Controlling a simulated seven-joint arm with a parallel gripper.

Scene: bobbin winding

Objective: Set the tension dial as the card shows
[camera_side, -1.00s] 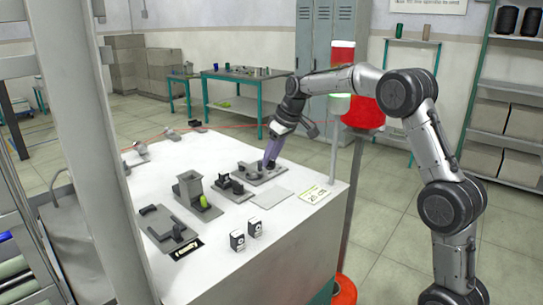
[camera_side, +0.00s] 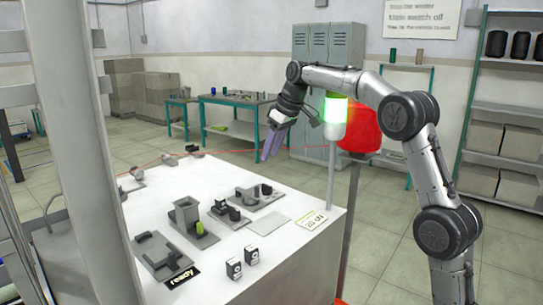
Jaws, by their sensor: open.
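My gripper (camera_side: 268,150) hangs open and empty above the back right of the white table, clear of the fixtures below. Under it is a grey plate (camera_side: 243,199) with a dark round knob (camera_side: 266,189) and another dark part on it; this may be the tension dial, but it is too small to read. A pale card (camera_side: 312,219) lies at the table's right edge and appears to read "20 cN". A dark sign (camera_side: 181,276) at the front reads "ready".
On the table (camera_side: 255,282) stand a grey hopper-like block (camera_side: 187,214) with a green piece (camera_side: 200,228), a grey fixture (camera_side: 160,255) and two small dark-and-white boxes (camera_side: 234,268). A thin post with a lit green lamp (camera_side: 335,107) rises at the right edge. A red line crosses behind.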

